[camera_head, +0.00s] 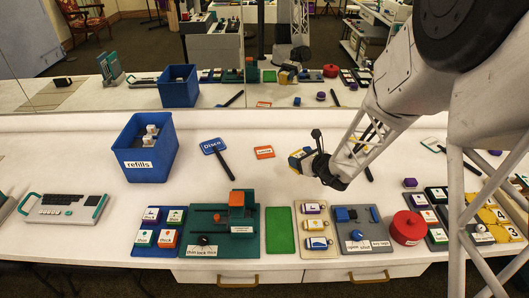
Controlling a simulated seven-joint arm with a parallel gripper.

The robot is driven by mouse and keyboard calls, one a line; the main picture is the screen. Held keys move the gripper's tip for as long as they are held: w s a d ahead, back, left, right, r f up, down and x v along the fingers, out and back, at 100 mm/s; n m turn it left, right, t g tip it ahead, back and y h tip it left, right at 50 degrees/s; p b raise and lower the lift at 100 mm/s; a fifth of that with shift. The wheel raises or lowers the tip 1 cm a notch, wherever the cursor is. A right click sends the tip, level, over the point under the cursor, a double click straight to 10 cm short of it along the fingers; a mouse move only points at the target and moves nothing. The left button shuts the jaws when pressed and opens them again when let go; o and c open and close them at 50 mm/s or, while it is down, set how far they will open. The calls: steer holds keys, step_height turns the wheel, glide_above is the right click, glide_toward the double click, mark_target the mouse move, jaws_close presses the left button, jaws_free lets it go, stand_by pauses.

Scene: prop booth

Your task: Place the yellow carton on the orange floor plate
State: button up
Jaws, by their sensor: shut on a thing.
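The yellow carton (299,161), with blue and white parts on it, is at the fingertips of my gripper (315,165), which is shut on it. It looks tilted, and part of it is hidden by the gripper. The orange floor plate (264,152) is a small flat rectangle with a white label, lying on the white counter to the left of the carton. The carton is apart from the plate in the picture; its height above the counter is hard to tell.
A blue sign reading Disco (217,152) lies left of the plate, and a blue refills bin (147,148) stands farther left. A green pad (280,230), teal device (231,240) and red round object (407,228) line the front edge. A mirror (240,90) backs the counter.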

steer(key=s+a+n+g+y, duration=0.1)
steer(key=s+a, duration=0.2)
steer(key=a, duration=0.3)
steer(key=shift+a+n, duration=0.25)
steer(key=shift+n, duration=0.05)
glide_above(272, 156)
steer(key=shift+w+f, duration=0.1)
steer(key=shift+f, duration=0.65)
stand_by(0.3)
steer(key=shift+f, duration=1.75)
steer(key=shift+f, duration=0.1)
steer(key=o, duration=1)
